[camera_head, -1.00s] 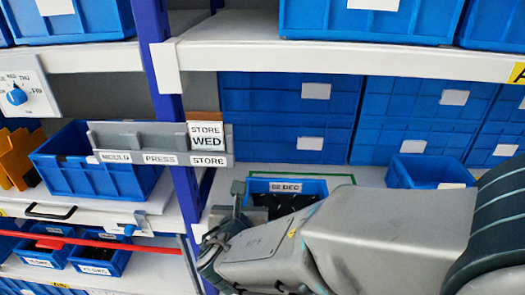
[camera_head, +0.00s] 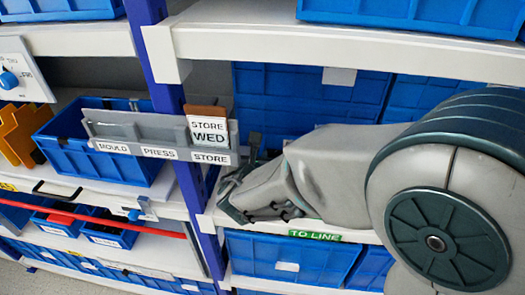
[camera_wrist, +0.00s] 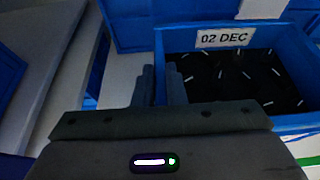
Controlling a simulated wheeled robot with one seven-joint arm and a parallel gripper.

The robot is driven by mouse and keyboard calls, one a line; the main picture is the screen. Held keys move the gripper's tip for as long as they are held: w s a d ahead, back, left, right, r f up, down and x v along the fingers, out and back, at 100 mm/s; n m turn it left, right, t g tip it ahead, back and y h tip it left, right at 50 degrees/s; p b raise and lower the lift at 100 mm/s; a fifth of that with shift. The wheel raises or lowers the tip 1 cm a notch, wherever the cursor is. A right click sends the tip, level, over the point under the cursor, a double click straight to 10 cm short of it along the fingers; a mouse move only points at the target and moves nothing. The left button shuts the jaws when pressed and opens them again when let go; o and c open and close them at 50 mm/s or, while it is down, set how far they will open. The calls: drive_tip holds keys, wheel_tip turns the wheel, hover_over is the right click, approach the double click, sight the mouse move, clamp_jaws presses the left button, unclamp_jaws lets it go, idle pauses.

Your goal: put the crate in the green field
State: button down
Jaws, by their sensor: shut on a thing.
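The crate (camera_wrist: 290,65) is blue, holds black parts with white marks and bears a "02 DEC" label. It fills the right of the wrist view; in the head view my arm hides it now. My gripper (camera_wrist: 163,78) is shut at the crate's left wall, with its fingers on either side of that wall. In the head view my gripper (camera_head: 253,143) is low over the shelf, just right of the blue post. A green "TO LINE" label (camera_head: 314,235) is on the shelf's front edge; most of the field is hidden.
Large blue crates (camera_head: 285,95) stand behind on the same shelf, under a white upper shelf (camera_head: 340,45). The blue post (camera_head: 185,150) and a grey card rack (camera_head: 150,138) are close left of my gripper. More blue crates (camera_head: 285,258) sit below.

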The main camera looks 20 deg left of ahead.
drive_tip(key=shift+s+r, duration=0.2)
drive_tip(key=shift+s, duration=0.3)
drive_tip(key=shift+w+d+f, duration=0.15)
drive_tip(key=shift+w+f, duration=0.05)
drive_tip(key=shift+w, duration=0.05)
drive_tip(key=c, duration=1.7)
unclamp_jaws()
drive_tip(key=shift+w, duration=0.1)
drive_tip(key=shift+o, duration=1)
